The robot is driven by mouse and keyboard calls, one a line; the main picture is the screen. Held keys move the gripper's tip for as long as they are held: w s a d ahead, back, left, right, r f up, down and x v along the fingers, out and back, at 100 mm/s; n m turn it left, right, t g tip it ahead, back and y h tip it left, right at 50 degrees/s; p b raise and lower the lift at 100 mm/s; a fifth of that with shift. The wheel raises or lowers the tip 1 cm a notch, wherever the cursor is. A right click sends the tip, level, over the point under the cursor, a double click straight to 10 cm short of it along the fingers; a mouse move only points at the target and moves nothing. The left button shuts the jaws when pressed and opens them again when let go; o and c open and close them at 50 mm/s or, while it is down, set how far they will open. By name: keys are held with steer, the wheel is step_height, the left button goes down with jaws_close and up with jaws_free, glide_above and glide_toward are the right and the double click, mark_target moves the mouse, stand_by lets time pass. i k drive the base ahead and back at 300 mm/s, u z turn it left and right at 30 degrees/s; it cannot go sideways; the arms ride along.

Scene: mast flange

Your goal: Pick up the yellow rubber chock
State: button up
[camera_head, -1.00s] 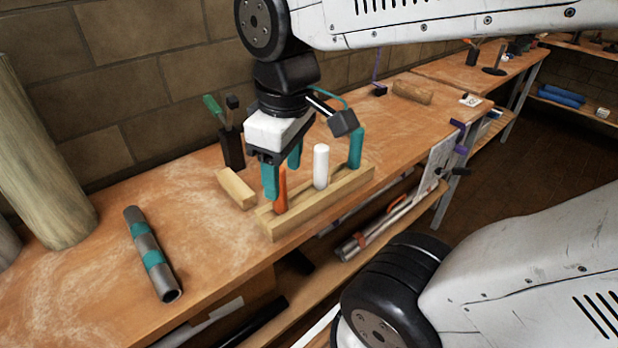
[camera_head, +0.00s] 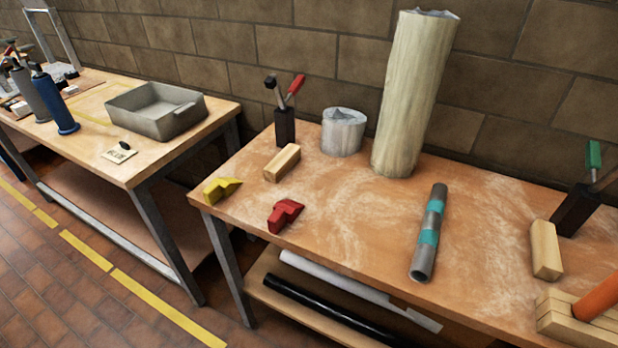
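The yellow rubber chock (camera_head: 221,190) lies on the left front corner of the wooden workbench (camera_head: 340,205), close to the edge. It is a small wedge with a stepped top, and nothing covers it. A red chock (camera_head: 285,214) of similar shape lies to its right, a short gap away. My gripper does not show in the current view, so its state cannot be seen.
A wood block (camera_head: 282,162) and a dark tool holder (camera_head: 285,125) stand behind the chocks. A grey pipe with teal bands (camera_head: 429,232) lies farther right, near a tall pale cylinder (camera_head: 413,95). A gap separates this bench from another with a grey tray (camera_head: 157,108).

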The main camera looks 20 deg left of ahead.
mark_target(219, 187)
steer(key=u, duration=1.65)
